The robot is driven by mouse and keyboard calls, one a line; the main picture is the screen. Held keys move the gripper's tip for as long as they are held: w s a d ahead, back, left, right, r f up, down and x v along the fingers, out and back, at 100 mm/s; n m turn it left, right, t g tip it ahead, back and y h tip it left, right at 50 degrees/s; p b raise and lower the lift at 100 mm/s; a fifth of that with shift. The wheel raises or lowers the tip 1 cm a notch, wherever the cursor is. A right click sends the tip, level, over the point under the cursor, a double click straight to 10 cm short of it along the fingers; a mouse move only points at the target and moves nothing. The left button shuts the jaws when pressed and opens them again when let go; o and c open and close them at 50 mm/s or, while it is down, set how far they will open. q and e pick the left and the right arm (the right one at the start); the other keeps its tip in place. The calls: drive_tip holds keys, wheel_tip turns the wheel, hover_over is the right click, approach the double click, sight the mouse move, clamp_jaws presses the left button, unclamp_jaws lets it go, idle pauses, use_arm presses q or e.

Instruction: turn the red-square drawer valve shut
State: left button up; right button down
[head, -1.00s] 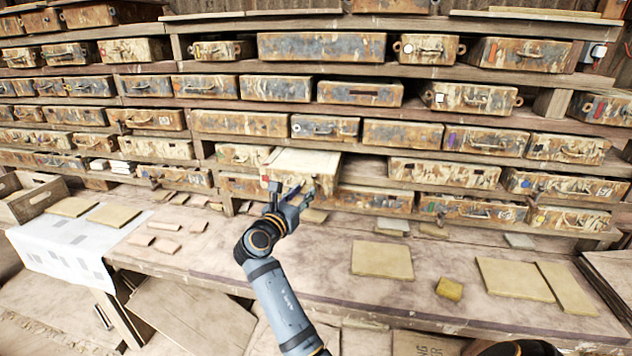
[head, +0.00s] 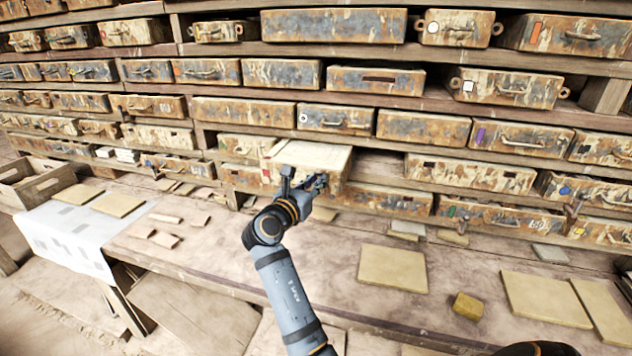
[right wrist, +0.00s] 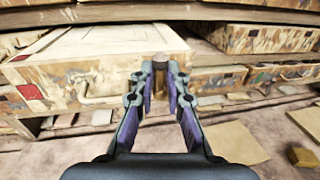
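The drawer with the red square (right wrist: 30,90) is worn, with a pale top (right wrist: 100,45) and a bar handle (right wrist: 95,92), seen in the right wrist view. In the head view it is pulled out of the shelf, with its pale top (head: 312,155) showing. My right gripper (head: 306,185) is at its front, toward the right end. In the right wrist view its fingertips (right wrist: 160,80) stand a little apart at the front's right corner. A small brown part, perhaps the valve, shows between them. Whether they press on it is unclear. My left gripper is not in view.
Shelves of similar drawers fill the back. A bench (head: 200,250) runs below, with tan tiles (head: 392,268), a yellow block (head: 468,305) and a white sheet (head: 65,235). A wooden crate (head: 45,183) stands at the left. Bench space in front of the drawer is mostly clear.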

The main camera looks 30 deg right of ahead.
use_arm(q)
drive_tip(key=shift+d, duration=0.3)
use_arm(e)
drive_tip(key=shift+r, duration=0.1)
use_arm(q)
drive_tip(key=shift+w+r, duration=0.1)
use_arm(e)
drive_tip(key=shift+r, duration=0.1)
